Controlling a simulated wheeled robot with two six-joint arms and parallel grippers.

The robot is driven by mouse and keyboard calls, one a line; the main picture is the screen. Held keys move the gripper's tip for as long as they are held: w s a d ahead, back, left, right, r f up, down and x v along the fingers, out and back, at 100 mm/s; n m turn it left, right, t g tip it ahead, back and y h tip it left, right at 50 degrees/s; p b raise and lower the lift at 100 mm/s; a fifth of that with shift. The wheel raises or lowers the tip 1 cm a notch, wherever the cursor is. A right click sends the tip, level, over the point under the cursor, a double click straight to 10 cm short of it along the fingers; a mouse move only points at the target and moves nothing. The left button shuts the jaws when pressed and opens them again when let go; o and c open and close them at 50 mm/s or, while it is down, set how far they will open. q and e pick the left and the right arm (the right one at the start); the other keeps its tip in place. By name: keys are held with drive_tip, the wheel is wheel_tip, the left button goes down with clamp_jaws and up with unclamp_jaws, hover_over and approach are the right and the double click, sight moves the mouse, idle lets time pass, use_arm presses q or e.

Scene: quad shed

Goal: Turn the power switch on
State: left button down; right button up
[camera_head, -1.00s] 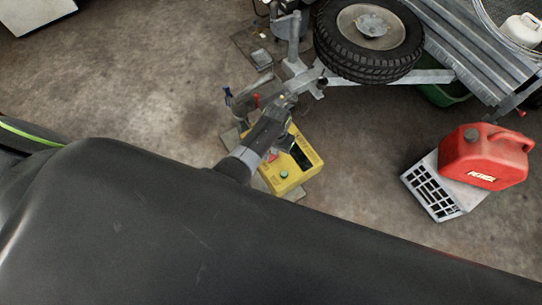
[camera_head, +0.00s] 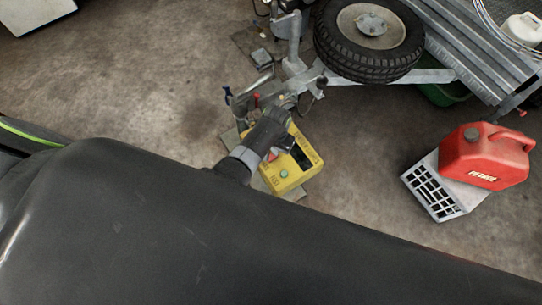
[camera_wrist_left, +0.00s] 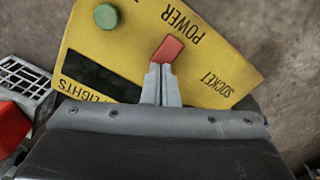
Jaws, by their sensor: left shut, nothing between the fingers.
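The yellow power box (camera_head: 286,182) sits on the floor below the trailer coupling in the head view, and its top face fills much of the left wrist view (camera_wrist_left: 215,62). The red power switch (camera_wrist_left: 168,49) stands on that face beside the word POWER. My left gripper (camera_head: 286,138) is over the box. In the wrist view its fingers (camera_wrist_left: 160,70) are shut and empty, with their tips right at the near end of the red switch; I cannot tell whether they touch it. A green button (camera_wrist_left: 106,15) is at the upper left. My right gripper is not in view.
A trailer with a spare wheel (camera_head: 368,38) stands just behind the box. A red petrol can (camera_head: 484,158) rests on a pale crate (camera_head: 432,190) to the right. Bare concrete floor lies to the left.

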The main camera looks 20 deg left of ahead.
use_arm(q)
drive_tip(key=shift+f+b, duration=0.45)
drive_tip(key=shift+f, duration=0.25)
drive_tip(key=shift+r, duration=0.15)
wheel_tip(320, 180, up, 7)
drive_tip(key=p, duration=0.7)
drive_tip(key=shift+p, duration=0.4)
idle(0.3)
